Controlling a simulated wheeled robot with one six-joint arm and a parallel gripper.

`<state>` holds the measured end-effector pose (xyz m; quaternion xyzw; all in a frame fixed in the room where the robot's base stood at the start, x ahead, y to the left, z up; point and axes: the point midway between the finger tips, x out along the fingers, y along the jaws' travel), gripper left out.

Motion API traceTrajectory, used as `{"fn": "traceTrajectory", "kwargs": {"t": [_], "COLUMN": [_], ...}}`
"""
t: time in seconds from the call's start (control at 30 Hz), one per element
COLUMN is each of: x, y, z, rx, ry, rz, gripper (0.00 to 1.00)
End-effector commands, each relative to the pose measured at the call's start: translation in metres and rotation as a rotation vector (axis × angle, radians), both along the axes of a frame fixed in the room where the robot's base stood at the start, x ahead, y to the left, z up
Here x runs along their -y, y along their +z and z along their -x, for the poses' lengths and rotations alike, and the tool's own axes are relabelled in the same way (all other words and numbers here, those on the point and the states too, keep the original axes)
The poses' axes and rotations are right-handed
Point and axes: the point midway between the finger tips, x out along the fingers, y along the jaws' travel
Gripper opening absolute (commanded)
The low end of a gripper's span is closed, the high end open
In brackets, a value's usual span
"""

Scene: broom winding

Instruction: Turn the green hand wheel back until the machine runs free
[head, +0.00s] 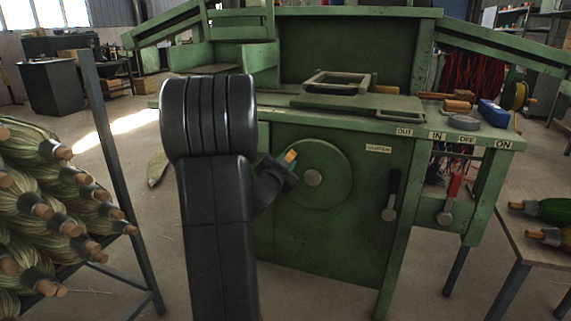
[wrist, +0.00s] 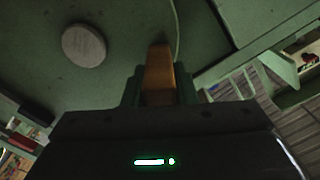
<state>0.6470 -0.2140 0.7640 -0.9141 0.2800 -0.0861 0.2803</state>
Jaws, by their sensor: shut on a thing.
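The green hand wheel (head: 330,184) is a disc with a grey hub (head: 312,178) on the front of the green machine (head: 345,240). Its wooden handle (head: 290,156) is at the wheel's upper left. My gripper (head: 287,168) is at that handle, its jaws shut on it. In the wrist view the handle (wrist: 159,72) stands between the two fingers, and the wheel's hub (wrist: 84,45) shows at the upper left. My arm hides part of the machine's left front.
A black lever (head: 391,195) and a red-handled lever (head: 451,198) are right of the wheel, below OUT, IN, OFF and ON labels. A rack of brooms (head: 60,200) stands at left. A table (head: 545,250) with bundles is at right.

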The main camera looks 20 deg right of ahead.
Motion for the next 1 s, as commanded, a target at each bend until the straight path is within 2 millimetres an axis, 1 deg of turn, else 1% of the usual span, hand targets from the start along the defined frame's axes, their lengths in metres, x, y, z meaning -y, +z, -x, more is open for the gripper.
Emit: {"fn": "traceTrajectory", "kwargs": {"t": [0.03, 0.1, 0.13, 0.4, 0.53, 0.67, 0.9, 1.0], "x": [0.0, 0.0, 0.0, -0.001, -0.006, -0.018, -0.05, -0.061], "y": [0.0, 0.0, 0.0, 0.0, 0.001, 0.002, 0.002, 0.001], "z": [0.0, 0.0, 0.0, 0.0, 0.007, 0.025, 0.072, 0.088], "rx": [-0.002, -0.002, -0.002, -0.002, -0.002, -0.003, -0.002, -0.003], "ry": [0.001, 0.001, 0.001, 0.001, 0.002, 0.003, 0.005, 0.005], "rz": [0.001, 0.001, 0.001, 0.001, 0.001, 0.001, 0.001, 0.002], "gripper": [0.31, 0.45, 0.47, 0.47, 0.47, 0.47, 0.47, 0.47]}}
